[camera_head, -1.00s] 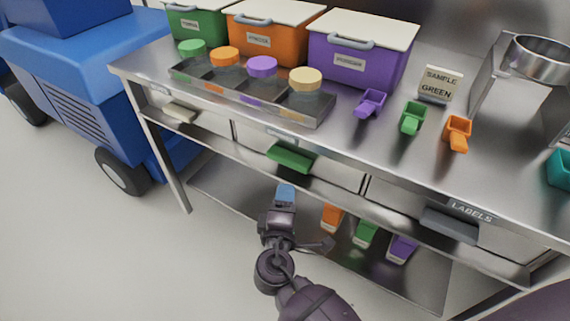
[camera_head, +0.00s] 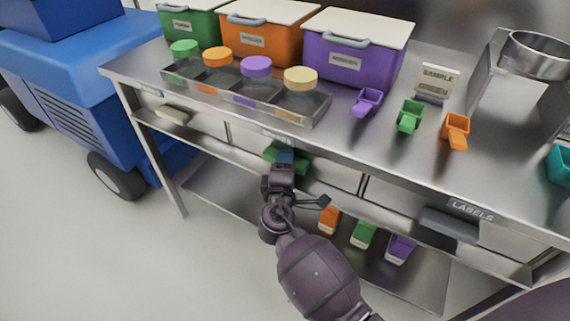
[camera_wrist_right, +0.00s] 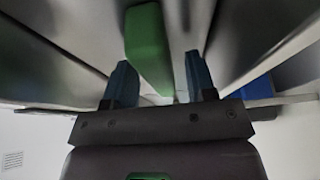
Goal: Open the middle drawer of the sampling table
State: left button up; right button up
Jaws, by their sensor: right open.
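The sampling table (camera_head: 230,100) is a steel bench with a row of drawers under its top. The middle drawer (camera_head: 325,170) is shut and has a green handle (camera_head: 295,166), partly hidden by my gripper in the head view. My right gripper (camera_head: 285,158) is at that handle. In the right wrist view the green handle (camera_wrist_right: 148,45) lies between the two blue fingers (camera_wrist_right: 158,80), with a gap to the right finger. The gripper is open. My left gripper is not in view.
The left drawer has a cream handle (camera_head: 173,116) and the right drawer a grey handle (camera_head: 450,224). Orange, green and purple scoops (camera_head: 364,234) are on the lower shelf. Lidded bins (camera_head: 350,60) and a jar tray (camera_head: 320,108) stand on top. A blue vehicle (camera_head: 70,90) is at left.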

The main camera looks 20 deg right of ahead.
grip_shut()
dwell(0.4)
